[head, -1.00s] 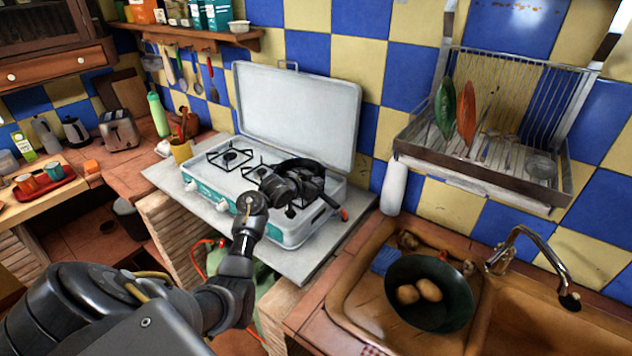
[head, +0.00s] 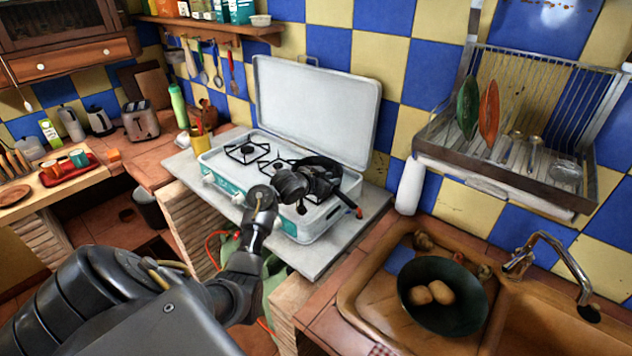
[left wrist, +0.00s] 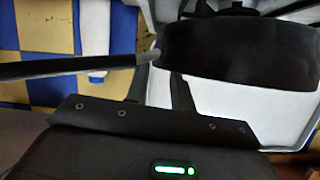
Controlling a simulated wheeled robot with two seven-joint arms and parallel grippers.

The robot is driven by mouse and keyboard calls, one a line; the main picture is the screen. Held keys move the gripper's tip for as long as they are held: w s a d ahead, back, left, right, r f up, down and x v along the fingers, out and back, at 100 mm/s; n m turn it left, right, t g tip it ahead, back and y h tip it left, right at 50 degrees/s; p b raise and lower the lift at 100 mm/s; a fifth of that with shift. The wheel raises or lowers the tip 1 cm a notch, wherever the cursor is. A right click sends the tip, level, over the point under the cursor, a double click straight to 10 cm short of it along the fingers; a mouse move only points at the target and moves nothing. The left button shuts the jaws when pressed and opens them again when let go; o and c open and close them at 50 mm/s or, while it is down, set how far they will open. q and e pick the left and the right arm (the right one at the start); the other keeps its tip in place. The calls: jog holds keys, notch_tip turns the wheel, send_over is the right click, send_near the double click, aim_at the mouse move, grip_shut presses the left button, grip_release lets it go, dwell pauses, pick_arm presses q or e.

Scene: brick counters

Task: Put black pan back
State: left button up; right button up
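A black pan (head: 326,163) sits on the right part of the white camping stove (head: 312,222), partly hidden behind my left gripper (head: 312,185). In the left wrist view, the pan's dark curved wall (left wrist: 235,48) fills the upper right, and a dark handle (left wrist: 75,65) runs to the left edge. My left gripper is at the near side of the pan, very close to it. Its fingertips blend with the dark pan, so I cannot tell whether they are open or shut. My right gripper is out of view.
The stove's raised lid (head: 318,105) stands behind the pan. A dish rack (head: 510,175) hangs on the wall at right. The grey counter (head: 345,233) is clear before the stove.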

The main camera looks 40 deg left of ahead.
pick_arm(q)
jog(key=v, duration=1)
jog(key=shift+s, duration=0.1)
